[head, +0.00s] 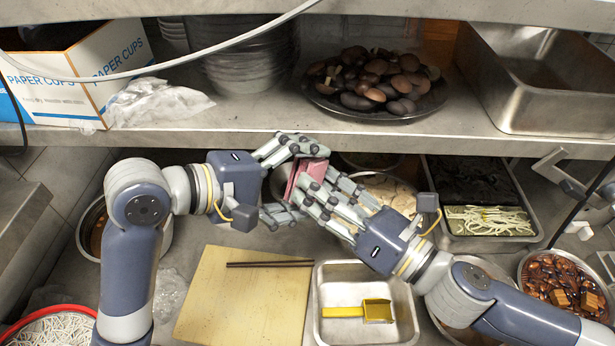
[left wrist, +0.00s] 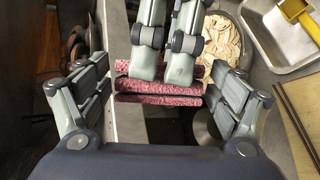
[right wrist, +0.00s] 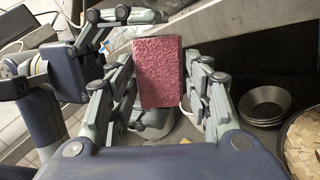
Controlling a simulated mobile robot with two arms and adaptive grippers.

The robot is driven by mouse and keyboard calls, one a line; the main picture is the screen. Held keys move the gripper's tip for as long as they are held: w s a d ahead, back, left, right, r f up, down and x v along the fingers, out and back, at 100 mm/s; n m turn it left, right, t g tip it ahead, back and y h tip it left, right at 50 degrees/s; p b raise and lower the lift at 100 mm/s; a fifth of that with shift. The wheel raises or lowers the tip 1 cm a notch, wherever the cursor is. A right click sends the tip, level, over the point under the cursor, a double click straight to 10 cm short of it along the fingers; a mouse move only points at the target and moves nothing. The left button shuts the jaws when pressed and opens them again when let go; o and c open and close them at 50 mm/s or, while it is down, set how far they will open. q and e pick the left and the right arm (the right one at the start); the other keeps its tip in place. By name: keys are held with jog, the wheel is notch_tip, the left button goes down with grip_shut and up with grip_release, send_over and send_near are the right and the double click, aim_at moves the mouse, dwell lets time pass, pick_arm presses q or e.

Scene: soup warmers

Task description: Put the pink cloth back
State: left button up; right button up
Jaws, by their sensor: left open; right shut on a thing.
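The pink cloth (head: 305,177) is a thick folded block held in the air below the shelf's front edge. My right gripper (head: 316,190) is shut on it, with fingers on both sides, as the right wrist view shows the cloth (right wrist: 160,72) upright between them. My left gripper (head: 291,182) is open, its fingers spread above and below the cloth. In the left wrist view the cloth (left wrist: 160,98) shows layered edges between the open left fingers, with a gap to each side. The right gripper's fingers partly cover the cloth there.
The metal shelf (head: 250,120) runs just above both grippers. It carries a paper cups box (head: 75,75), a mushroom plate (head: 375,82) and a steel pan (head: 560,100). Below are a cutting board (head: 240,295) with chopsticks, a tray (head: 335,325) with a yellow scoop, and food containers.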

pick_arm(q)
jog(key=shift+w+d+f, duration=0.25)
jog(key=shift+d, duration=0.3)
jog(key=c, duration=1.1)
pick_arm(e)
jog(key=o, duration=1)
jog(key=shift+o, duration=0.2)
jog(key=shift+f, duration=0.1)
